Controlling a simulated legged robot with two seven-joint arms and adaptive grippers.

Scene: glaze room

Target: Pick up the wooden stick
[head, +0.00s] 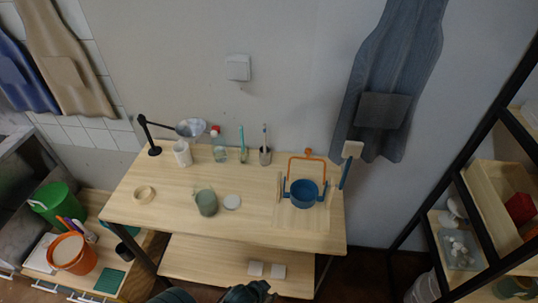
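I cannot clearly make out a separate wooden stick. A thin pale wooden strip (278,213) shows at the left edge of the wooden board under the blue pot, but I cannot tell whether it is a loose stick or part of the board. The pale wooden table (165,215) stands in front of me against the wall. My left gripper (262,289) shows dark at the bottom edge, in front of the lower shelf and away from the tabletop items. It is partly cut off, and its fingers are too unclear to read. My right gripper is out of view.
The blue pot (304,194) has an orange handle. A blue-handled tool (345,173) is beside it. A black-framed shelf (462,190) is at right.

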